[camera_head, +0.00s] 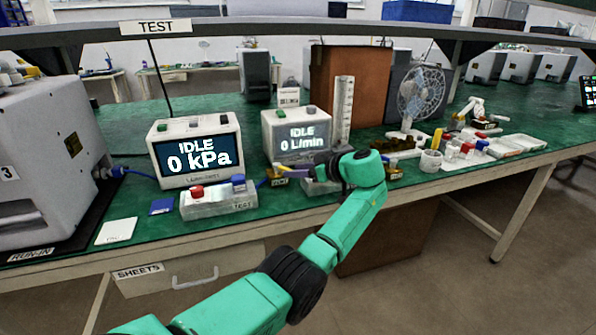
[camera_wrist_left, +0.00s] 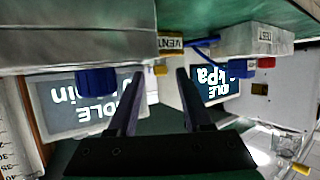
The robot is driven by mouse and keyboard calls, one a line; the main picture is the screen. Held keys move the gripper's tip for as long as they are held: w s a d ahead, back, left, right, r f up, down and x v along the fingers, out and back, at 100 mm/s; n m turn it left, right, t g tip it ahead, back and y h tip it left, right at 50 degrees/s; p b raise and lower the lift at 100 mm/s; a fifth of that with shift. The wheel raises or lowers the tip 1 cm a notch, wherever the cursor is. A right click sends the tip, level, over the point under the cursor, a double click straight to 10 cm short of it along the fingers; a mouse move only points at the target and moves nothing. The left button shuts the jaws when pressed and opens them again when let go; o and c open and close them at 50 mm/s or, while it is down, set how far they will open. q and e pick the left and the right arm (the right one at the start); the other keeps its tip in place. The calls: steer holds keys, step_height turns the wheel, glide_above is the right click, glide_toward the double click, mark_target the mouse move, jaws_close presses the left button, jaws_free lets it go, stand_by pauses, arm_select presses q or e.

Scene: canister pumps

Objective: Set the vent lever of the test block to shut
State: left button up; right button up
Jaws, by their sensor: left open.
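The test block (camera_head: 222,206) is a pale block marked TEST, with a red and a blue knob on top. It also shows upside down in the wrist view (camera_wrist_left: 245,38). The yellow vent lever (camera_wrist_left: 160,70) sits by a yellow tag marked VENT (camera_wrist_left: 171,43). The tag is small in the head view (camera_head: 279,182). My left gripper (camera_wrist_left: 160,73) is open, its fingertips on either side of the lever, with no clear contact. In the head view my left gripper (camera_head: 296,169) reaches leftward near the tag. Which way the lever is set is unclear. My right gripper is out of view.
A TEST display reading 0 kPa (camera_head: 198,155) stands behind the test block. A 0 L/min display (camera_head: 297,135) stands behind my gripper. A second pale block (camera_head: 318,187) with a blue knob (camera_wrist_left: 97,80) is close by, partly hidden. A fan (camera_head: 421,98) stands farther right.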

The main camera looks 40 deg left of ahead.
arm_select(q)
steer(key=w+v, duration=0.1)
steer(key=v, duration=1.3)
steer(key=shift+s+d, duration=0.25)
steer(key=shift+s, duration=0.2)
